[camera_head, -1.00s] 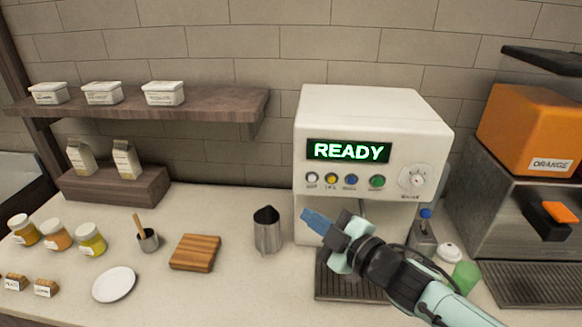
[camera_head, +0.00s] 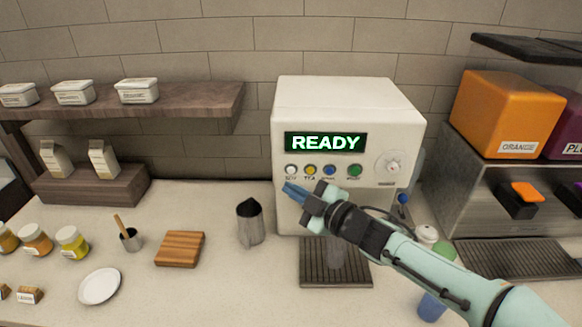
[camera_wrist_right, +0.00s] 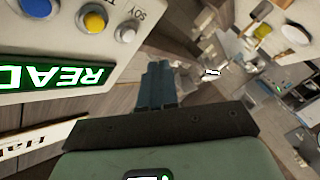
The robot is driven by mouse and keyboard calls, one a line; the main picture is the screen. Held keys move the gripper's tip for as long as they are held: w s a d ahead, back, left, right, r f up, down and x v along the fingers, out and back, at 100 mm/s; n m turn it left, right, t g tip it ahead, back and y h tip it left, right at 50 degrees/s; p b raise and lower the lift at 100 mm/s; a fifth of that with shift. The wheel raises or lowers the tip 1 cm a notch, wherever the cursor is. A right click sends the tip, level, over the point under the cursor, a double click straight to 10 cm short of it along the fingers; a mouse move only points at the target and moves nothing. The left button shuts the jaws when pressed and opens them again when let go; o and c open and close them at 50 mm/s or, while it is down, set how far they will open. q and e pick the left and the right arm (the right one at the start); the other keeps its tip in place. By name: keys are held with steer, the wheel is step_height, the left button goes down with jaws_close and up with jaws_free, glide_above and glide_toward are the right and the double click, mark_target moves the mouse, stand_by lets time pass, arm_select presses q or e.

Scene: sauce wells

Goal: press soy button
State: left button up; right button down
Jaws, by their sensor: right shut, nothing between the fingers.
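The white drink machine (camera_head: 340,105) shows READY in green on its display (camera_head: 325,142). Below the display is a row of white, yellow, blue and green buttons. The soy button (camera_head: 291,170) is the white one at the left end. In the right wrist view the soy button (camera_wrist_right: 124,34) has the label SOY beside it. My right gripper (camera_head: 288,190) is shut and empty, its blue fingers just below the white button in the head view. In the wrist view the fingertips (camera_wrist_right: 158,63) appear apart from the button. My left gripper is not in view.
A drip tray (camera_head: 320,272) lies under the machine. A metal pitcher (camera_head: 250,226) stands left of it, with a wooden board (camera_head: 180,249) further left. The orange dispenser (camera_head: 508,110) is at the right. Cups and lids stand near my right arm.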

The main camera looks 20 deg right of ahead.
mark_target(291, 171)
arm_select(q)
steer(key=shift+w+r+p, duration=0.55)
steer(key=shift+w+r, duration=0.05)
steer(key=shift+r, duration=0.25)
arm_select(e)
steer(key=shift+w+d, duration=0.2)
steer(key=shift+w, duration=0.55)
steer(key=shift+w+d, duration=0.2)
steer(key=shift+w, duration=0.55)
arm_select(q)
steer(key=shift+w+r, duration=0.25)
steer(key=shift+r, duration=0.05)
arm_select(e)
steer(key=shift+w+d, duration=0.1)
steer(key=shift+w, duration=0.3)
